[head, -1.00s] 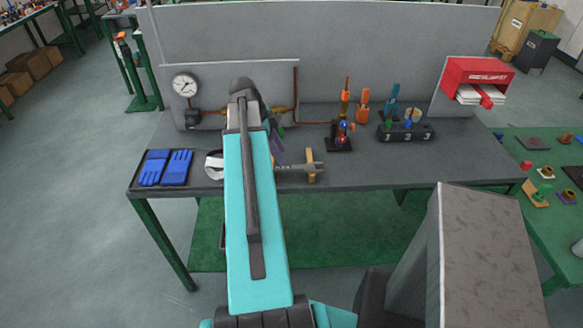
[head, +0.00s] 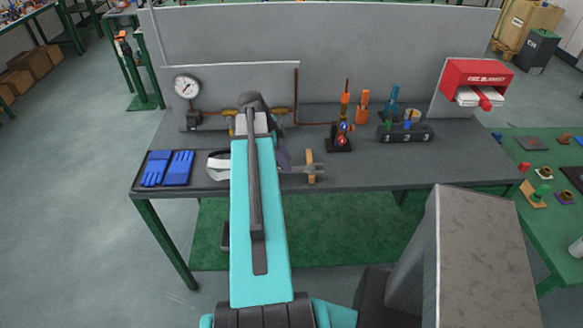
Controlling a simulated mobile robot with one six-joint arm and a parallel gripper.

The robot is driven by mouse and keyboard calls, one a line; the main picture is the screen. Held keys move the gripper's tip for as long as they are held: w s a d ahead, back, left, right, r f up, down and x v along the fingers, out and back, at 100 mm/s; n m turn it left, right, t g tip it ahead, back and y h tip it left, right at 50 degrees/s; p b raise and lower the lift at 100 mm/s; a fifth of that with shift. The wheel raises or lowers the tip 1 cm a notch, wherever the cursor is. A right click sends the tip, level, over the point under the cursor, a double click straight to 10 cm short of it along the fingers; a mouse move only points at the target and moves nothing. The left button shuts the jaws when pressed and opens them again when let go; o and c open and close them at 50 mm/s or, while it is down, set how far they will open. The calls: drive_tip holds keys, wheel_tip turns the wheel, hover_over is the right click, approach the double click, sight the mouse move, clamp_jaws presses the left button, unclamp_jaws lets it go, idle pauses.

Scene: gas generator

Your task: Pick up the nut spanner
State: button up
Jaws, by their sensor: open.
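A grey metal tool that looks like the nut spanner (head: 297,169) lies on the dark workbench. Its right end rests at a small wooden block (head: 311,161), and its left part is hidden behind my arm. My gripper (head: 284,156) shows only as a small purple-grey part just right of my turquoise arm, right by the spanner's left part in the picture. It is open. The fingertips are mostly hidden, so I cannot tell whether they touch the spanner.
Blue gloves (head: 166,168) and a white round item (head: 217,167) lie left of my arm. A pressure gauge (head: 187,87) and copper pipe stand behind. Screwdriver-like tools (head: 345,105) and a numbered dark block (head: 405,134) stand right. The bench front right is clear.

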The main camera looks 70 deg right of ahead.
drive_tip(key=shift+x, duration=1)
drive_tip(key=shift+f, duration=0.25)
idle(0.5)
clamp_jaws()
drive_tip(key=shift+r, duration=0.2)
idle(0.3)
